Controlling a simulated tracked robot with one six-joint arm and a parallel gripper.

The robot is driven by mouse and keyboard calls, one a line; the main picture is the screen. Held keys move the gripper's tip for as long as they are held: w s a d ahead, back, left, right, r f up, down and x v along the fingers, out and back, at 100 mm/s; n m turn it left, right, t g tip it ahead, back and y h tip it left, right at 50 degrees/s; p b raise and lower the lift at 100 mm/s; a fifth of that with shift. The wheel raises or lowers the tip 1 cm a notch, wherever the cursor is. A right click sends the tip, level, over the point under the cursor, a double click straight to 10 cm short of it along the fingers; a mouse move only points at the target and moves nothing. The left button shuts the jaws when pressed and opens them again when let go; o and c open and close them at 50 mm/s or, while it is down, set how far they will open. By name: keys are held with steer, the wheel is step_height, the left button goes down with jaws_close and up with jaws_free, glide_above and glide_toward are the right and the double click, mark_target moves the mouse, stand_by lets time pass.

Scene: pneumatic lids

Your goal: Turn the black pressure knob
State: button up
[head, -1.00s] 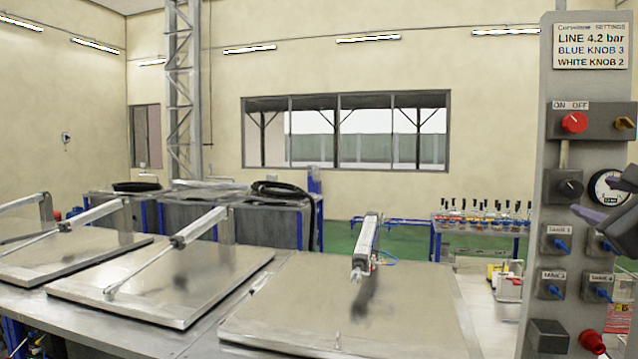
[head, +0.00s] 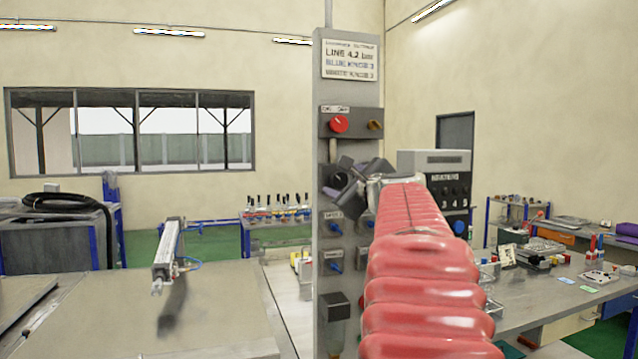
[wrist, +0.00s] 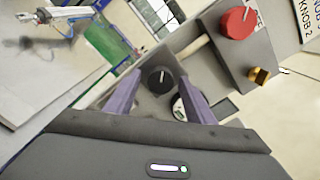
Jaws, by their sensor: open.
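The black pressure knob (wrist: 160,79) has a white pointer line and sits on a grey box on the panel. In the wrist view it appears between the purple fingers of my gripper (wrist: 158,76), with a gap on each side. My gripper is open and empty. I cannot tell how far the fingertips are from the knob in depth. In the head view my gripper (head: 352,176) is in front of the grey panel (head: 350,89) and mostly hides the knob. A round gauge (wrist: 179,109) is partly hidden by the right finger.
A red knob (head: 339,124) and a brass-coloured knob (head: 375,125) sit above the black one. Blue knobs (head: 335,267) are below. A dark box (head: 333,306) juts out lower down. A metal lid (head: 210,318) with its cylinder (head: 168,249) lies to the left.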

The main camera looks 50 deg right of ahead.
steer(key=c, duration=1.1)
steer(key=shift+o, duration=0.2)
steer(key=shift+n, duration=0.3)
steer(key=o, duration=1.1)
steer(key=shift+c, duration=0.2)
steer(key=shift+s, duration=0.1)
steer(key=v, duration=1.3)
steer(key=shift+s+a, duration=0.2)
steer(key=shift+s, duration=0.05)
steer(key=shift+f, duration=0.15)
